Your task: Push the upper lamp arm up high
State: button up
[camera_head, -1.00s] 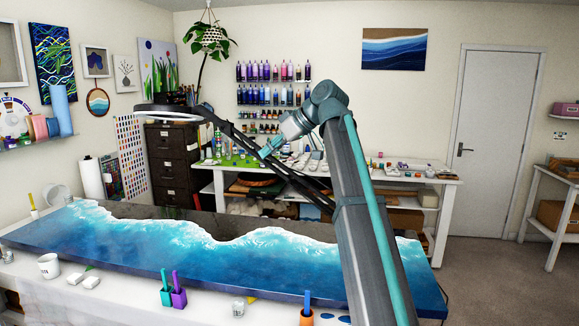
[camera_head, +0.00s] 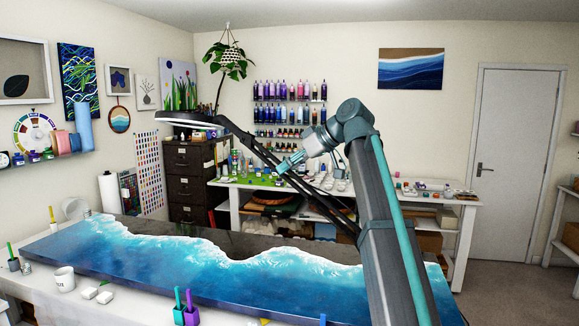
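The lamp has a dark ring-shaped head (camera_head: 190,119) with a pale underside, at the left of centre above the resin table. Its upper arm (camera_head: 240,136) is a pair of thin dark bars, sloping up from lower right to the head at upper left. My gripper (camera_head: 281,167) is small and teal and reaches down-left to the middle of the lamp arm, overlapping it in the picture. I cannot tell whether it touches the bars or whether its fingers are open. The lamp's lower end is hidden behind my arm.
A long blue wave resin panel (camera_head: 190,262) lies under the lamp on the front table. A white mug (camera_head: 64,279) and purple cup (camera_head: 191,315) stand along its near edge. A dark cabinet (camera_head: 188,178) and a cluttered workbench (camera_head: 440,196) stand behind. The air above the lamp head is open.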

jog(key=v, duration=1.2)
